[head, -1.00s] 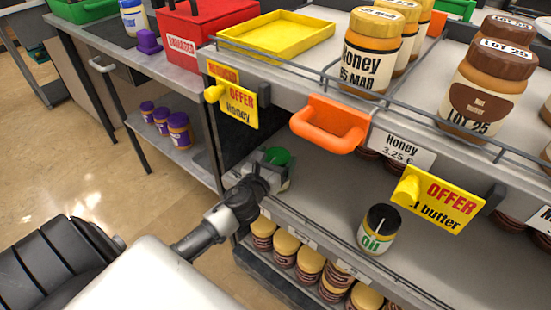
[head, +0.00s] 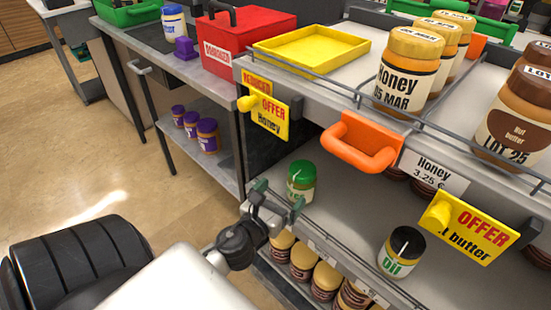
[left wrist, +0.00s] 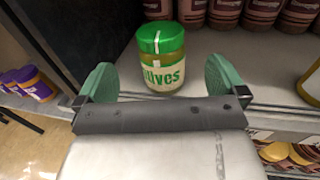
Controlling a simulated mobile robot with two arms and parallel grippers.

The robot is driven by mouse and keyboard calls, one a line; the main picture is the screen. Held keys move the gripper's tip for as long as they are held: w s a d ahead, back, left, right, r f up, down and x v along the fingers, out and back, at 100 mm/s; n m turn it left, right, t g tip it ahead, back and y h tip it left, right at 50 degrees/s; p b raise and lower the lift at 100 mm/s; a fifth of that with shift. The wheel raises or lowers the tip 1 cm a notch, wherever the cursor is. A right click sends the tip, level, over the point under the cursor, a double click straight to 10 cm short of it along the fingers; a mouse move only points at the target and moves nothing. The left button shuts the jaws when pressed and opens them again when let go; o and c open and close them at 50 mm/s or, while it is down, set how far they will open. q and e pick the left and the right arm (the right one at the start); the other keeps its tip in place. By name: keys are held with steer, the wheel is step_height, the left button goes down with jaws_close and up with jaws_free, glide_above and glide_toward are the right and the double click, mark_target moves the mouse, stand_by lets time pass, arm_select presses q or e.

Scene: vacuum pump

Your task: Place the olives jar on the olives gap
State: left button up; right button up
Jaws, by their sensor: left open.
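The olives jar (head: 301,182), with a green lid and a pale label, stands upright on the middle shelf near its left end. In the left wrist view the olives jar (left wrist: 161,62) stands just ahead of my open fingers, with nothing between them. My left gripper (head: 277,196) is open and empty at the shelf's front edge, in front of the jar; its green fingertips (left wrist: 160,84) show left and right in the wrist view. My right gripper is not in view. I cannot make out which spot is the olives gap.
A jar marked "oil" (head: 401,252) stands to the right on the middle shelf (head: 345,215). A front wire rail, an orange handle (head: 361,143) and yellow offer signs (head: 465,227) are close by. Honey jars (head: 407,72) stand above; several brown jars (head: 303,258) stand below.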

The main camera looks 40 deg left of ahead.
arm_select(q)
steer(key=s+d+f+n+g+y, duration=0.1)
steer(key=s+f+n+g, duration=0.4)
steer(key=n, duration=0.7)
steer(key=s+d+f+n+g+y, duration=0.15)
steer(key=s+f+n+g, duration=0.25)
steer(key=n, duration=0.7)
steer(key=s+d+f+n+g+h, duration=0.3)
steer(key=s+d+n+g+h, duration=0.2)
steer(key=s+d+n, duration=0.2)
steer(key=d+n, duration=0.1)
steer(key=n, duration=0.1)
steer(key=shift+s+d+f+n, duration=0.15)
steer(key=shift+s+f+n, duration=0.05)
steer(key=shift+f+n, duration=0.15)
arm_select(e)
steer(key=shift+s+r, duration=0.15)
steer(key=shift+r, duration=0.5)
